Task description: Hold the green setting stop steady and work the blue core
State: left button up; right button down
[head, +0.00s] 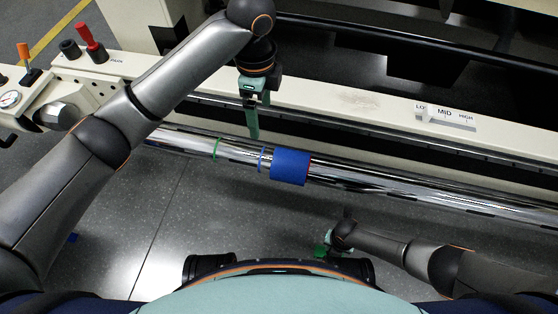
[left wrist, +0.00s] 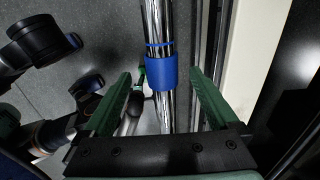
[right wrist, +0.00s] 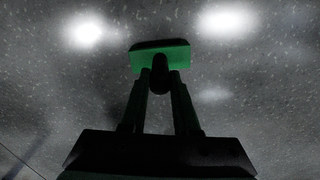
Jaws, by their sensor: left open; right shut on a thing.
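The blue core (head: 291,166) is a sleeve around a long chrome bar (head: 400,187); it also shows in the left wrist view (left wrist: 167,73). The green setting stop (right wrist: 176,55), a green block with a dark knob, is between the fingers of my right gripper (right wrist: 160,78), which is shut on it above the floor, apart from the bar. In the head view the stop (head: 320,250) is small and partly hidden. My left gripper (head: 253,130) is open and empty, behind and left of the core, with its fingers pointing down.
A green ring (head: 217,148) and a thin blue ring (head: 262,158) mark the bar left of the core. A cream rail (head: 350,102) with a LO, MID, HIGH scale (head: 445,115) runs behind. A red-handled lever (head: 92,42) and a gauge (head: 9,99) stand at left.

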pick_arm(q)
notch_tip(320, 180, up, 2)
jog(key=shift+r, duration=0.2)
pick_arm(e)
jog(key=c, duration=0.6)
grip_release()
